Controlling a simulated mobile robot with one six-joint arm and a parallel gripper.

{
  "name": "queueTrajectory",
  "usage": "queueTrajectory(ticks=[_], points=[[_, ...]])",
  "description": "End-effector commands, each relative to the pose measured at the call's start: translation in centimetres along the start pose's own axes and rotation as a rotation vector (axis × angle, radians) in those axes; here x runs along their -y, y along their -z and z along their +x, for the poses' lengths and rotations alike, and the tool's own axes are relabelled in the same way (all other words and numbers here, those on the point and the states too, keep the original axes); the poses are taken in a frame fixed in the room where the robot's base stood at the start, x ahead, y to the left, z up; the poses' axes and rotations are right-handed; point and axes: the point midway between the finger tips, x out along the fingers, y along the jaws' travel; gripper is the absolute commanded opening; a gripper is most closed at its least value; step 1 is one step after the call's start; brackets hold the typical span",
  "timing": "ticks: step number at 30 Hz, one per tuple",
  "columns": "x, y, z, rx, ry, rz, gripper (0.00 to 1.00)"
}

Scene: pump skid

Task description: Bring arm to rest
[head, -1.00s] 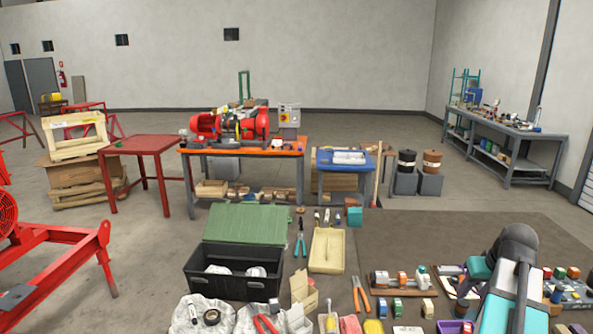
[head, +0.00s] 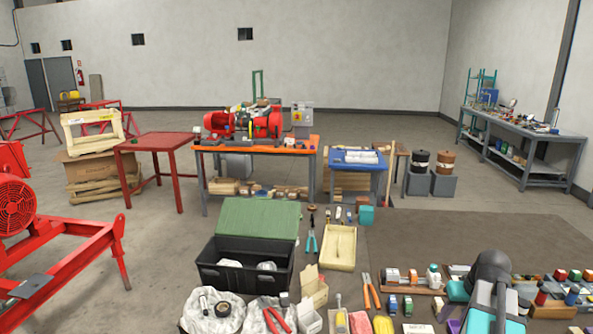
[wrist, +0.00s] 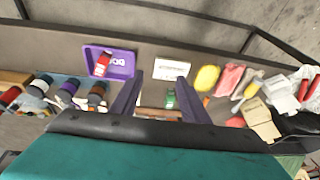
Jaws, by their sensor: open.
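My gripper (wrist: 160,80) shows in the wrist view with its two dark purple fingers spread apart and nothing held. Beyond the gap lie a small green block (wrist: 170,98) and a white card (wrist: 172,68); whether the fingers touch anything below cannot be told. My arm, teal and white with a dark joint, shows at the lower right of the head view, over the crowded mat. The gripper itself is out of the head view.
A purple tray (wrist: 122,70) and a yellow sponge (wrist: 207,78) lie near the gripper. A black toolbox with green lid (head: 262,220) stands left of my arm. Brown mat (head: 450,235) is bare behind the parts. A red frame (head: 75,250) stands at left.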

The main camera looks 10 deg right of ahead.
Motion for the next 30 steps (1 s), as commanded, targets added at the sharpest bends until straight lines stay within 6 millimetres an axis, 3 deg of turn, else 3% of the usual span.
queueTrajectory(ticks=[3,12,20,30], points=[[2.7,-1.3,4.2,0.049,0.021,-0.012,0.42],[8.9,-5.3,12.9,0.164,0.056,-0.034,0.42],[14.0,-9.9,19.7,0.266,0.07,-0.061,0.42],[20.0,-17.4,27.2,0.401,0.068,-0.102,0.42]])
